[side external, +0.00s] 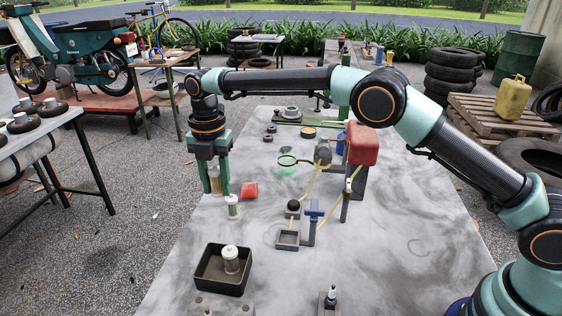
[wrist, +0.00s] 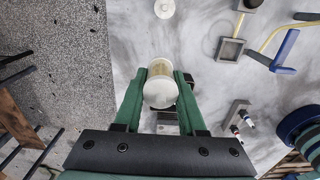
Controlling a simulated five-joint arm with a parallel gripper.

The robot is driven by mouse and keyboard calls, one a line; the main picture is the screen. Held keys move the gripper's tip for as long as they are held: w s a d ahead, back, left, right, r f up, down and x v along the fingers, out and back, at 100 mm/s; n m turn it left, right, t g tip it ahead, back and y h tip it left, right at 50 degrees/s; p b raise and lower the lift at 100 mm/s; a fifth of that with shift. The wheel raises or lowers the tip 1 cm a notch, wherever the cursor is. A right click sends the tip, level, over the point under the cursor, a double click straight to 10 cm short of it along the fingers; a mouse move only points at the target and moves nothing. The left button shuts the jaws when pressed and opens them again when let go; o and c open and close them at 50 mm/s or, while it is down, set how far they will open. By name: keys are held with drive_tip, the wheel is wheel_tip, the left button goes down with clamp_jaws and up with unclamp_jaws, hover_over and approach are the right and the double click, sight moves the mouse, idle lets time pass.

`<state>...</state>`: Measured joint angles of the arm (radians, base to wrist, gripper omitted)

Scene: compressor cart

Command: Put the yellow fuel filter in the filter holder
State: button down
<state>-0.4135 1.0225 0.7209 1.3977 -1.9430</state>
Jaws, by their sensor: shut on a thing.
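The yellow fuel filter (wrist: 161,70) has a pale yellow body and a white round end cap. It sits between the two green fingers of my gripper (wrist: 159,92) in the wrist view, cap towards the camera. In the side view my gripper (side external: 215,186) points down at the left of the table with the filter (side external: 216,180) between its fingers, partly hidden by them. A grey block (side external: 222,305) with light round spots lies at the bottom edge of the side view; I cannot tell whether it is the filter holder. No other holder is clearly identifiable.
A black tray (side external: 208,283) holds a white-capped filter.

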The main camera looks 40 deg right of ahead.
sight(216, 166)
wheel_tip(216, 166, up, 6)
drive_tip(key=shift+d+r, duration=0.3)
drive_tip(key=shift+r, duration=0.2)
drive_tip(key=s+d+r+m, duration=0.1)
drive_tip(key=s+d+m, duration=0.7)
drive_tip(key=d+m, duration=0.4)
drive_tip(key=s+d+r+m, duration=0.1)
drive_tip(key=s+d+m, duration=0.8)
drive_tip(key=m, duration=0.6)
drive_tip(key=f+n, duration=0.3)
drive_tip(key=f, duration=0.4)
drive_tip(key=f+n, duration=0.3)
drive_tip(key=f, duration=0.4)
drive_tip(key=w+a+f+n, duration=0.1)
drive_tip(key=f+n, duration=0.2)
drive_tip(key=f, duration=0.5)
